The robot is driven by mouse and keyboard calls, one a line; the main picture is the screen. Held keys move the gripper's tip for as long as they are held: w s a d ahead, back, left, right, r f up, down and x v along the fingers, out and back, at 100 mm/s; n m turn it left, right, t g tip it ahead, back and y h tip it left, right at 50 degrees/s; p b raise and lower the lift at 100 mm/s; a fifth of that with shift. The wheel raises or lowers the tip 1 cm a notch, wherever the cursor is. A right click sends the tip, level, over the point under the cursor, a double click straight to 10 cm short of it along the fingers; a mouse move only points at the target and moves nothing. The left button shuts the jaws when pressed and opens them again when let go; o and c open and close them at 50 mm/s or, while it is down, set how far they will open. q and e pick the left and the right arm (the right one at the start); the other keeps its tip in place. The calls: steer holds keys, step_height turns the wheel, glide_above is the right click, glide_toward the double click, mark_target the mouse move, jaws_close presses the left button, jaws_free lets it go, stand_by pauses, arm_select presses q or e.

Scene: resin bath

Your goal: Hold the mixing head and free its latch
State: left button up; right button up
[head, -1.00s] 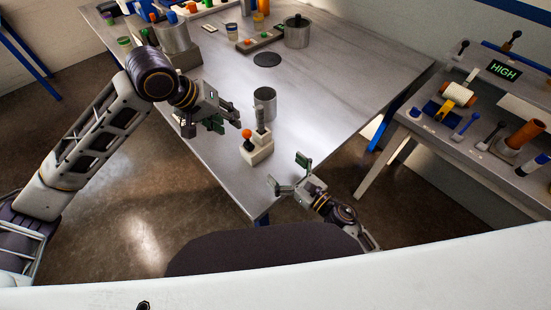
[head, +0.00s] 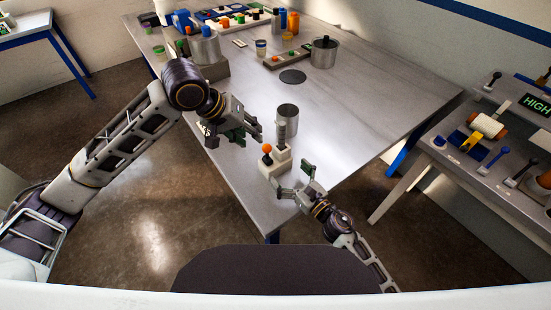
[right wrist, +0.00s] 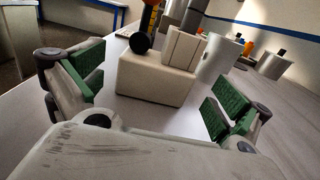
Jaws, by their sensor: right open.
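A white stepped block (head: 272,167) with an orange ball knob (head: 267,148) and an upright grey ribbed piece (head: 282,132) stands near the table's front edge; I take it for the mixing head and its latch. The block also shows in the right wrist view (right wrist: 155,80), ahead of and between the finger pads. My right gripper (head: 292,181) is open and empty, just in front of the block's right side; contact is not clear. My left gripper (head: 247,135) looks open and empty, left of the orange knob and apart from it.
A metal cup (head: 289,112) stands right behind the block. A lidded pot (head: 324,52), a small rack (head: 285,58) and a dark disc (head: 292,76) lie further back. The table's right half is clear. A side bench (head: 490,165) with levers is at the right.

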mark_target(275, 158)
steer(key=shift+x, duration=3.75)
steer(key=c, duration=1)
steer(key=shift+o, duration=0.2)
